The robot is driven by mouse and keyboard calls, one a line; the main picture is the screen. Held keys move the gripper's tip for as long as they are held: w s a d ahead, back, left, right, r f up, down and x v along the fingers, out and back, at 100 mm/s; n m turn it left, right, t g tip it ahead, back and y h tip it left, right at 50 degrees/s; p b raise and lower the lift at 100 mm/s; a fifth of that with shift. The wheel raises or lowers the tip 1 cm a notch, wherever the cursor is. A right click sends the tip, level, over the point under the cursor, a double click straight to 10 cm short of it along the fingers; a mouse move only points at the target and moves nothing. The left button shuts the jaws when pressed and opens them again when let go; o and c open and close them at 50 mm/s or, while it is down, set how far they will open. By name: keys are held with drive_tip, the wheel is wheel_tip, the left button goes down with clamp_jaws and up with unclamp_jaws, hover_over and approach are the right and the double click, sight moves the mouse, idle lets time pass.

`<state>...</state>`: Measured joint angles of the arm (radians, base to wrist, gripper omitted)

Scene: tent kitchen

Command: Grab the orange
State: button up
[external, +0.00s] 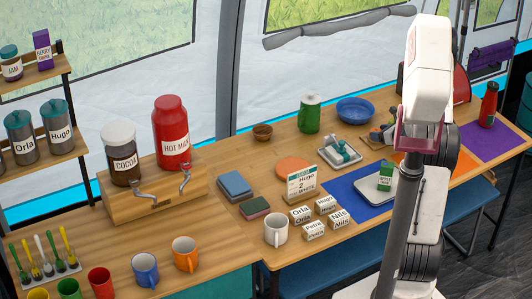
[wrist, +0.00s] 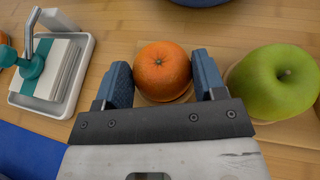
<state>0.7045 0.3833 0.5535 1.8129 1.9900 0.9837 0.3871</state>
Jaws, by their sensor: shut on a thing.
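The orange (wrist: 162,70) sits between the two blue fingers of my gripper (wrist: 163,76) in the wrist view. The gripper is shut on it, one finger at each side. A pale wooden piece shows under the orange, and I cannot tell whether the orange is clear of it. In the external view my arm hides most of the gripper and the orange.
A green apple (wrist: 272,82) is close beside the right finger. A white tray (wrist: 72,103) with a teal-and-white device stands to the left. A blue bowl (external: 355,110) is behind. A white plate with a green carton (external: 385,176) lies on the blue mat (external: 350,203).

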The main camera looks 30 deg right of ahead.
drive_tip(key=shift+r, duration=0.15)
drive_tip(key=shift+r, duration=1.65)
drive_tip(key=s+a+r, duration=0.1)
drive_tip(key=s+a, duration=0.7)
drive_tip(key=s, duration=0.6)
drive_tip(key=shift+r, duration=0.2)
drive_tip(key=shift+w, duration=0.15)
